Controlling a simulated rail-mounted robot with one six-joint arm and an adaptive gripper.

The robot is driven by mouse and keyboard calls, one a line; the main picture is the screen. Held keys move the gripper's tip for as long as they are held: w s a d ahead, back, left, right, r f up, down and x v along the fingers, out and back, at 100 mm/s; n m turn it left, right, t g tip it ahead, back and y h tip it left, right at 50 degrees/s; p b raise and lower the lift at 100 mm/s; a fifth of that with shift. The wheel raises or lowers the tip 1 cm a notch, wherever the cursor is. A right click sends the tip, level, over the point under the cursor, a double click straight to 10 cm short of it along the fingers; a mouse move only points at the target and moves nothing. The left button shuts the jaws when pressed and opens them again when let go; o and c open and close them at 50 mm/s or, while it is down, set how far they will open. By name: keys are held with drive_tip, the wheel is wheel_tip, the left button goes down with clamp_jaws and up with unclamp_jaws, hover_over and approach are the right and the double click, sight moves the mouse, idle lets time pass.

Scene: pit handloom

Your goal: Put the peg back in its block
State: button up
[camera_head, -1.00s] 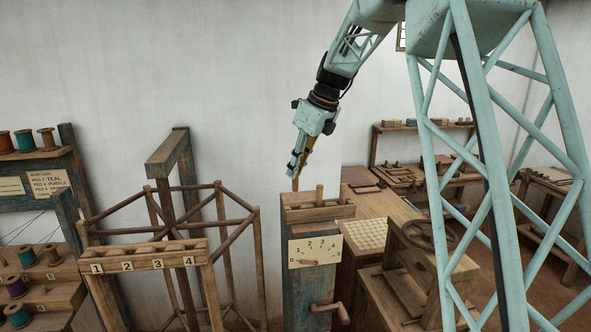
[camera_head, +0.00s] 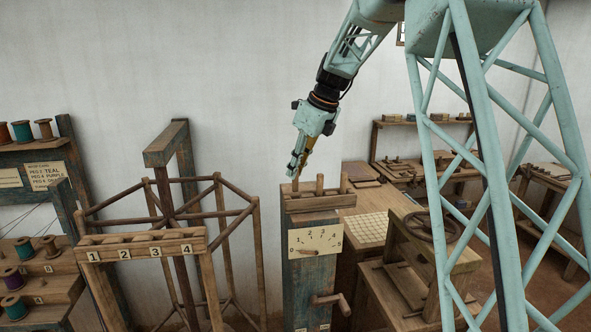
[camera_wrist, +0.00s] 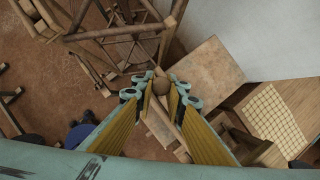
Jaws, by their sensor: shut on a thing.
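My gripper (camera_head: 296,172) points down over the left end of a wooden block (camera_head: 325,203) on top of a blue post. It is shut on a brown wooden peg (camera_head: 295,186), whose round end (camera_wrist: 161,86) shows between the yellow-lined fingers in the wrist view. In the head view the peg's lower part meets the block's top at the left end; I cannot tell how deep it sits in a hole. Two other pegs, one in the middle (camera_head: 319,184) and one at the right (camera_head: 343,182), stand upright in the block.
Below the block are a numbered dial (camera_head: 315,241) and a crank handle (camera_head: 333,302). A numbered rail (camera_head: 140,246) and a wooden reel frame stand to the left. A bench with a grid sheet (camera_head: 366,230) is close on the right.

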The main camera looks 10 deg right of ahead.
sight(296, 191)
drive_tip(key=shift+f+b, duration=0.85)
drive_tip(key=shift+f, duration=1.65)
drive_tip(key=o, duration=0.8)
drive_tip(key=shift+o, duration=0.9)
drive_tip(key=shift+o, duration=1.1)
drive_tip(key=shift+r, duration=0.1)
drive_tip(key=shift+r+p, duration=3.05)
drive_tip(key=shift+r, duration=0.3)
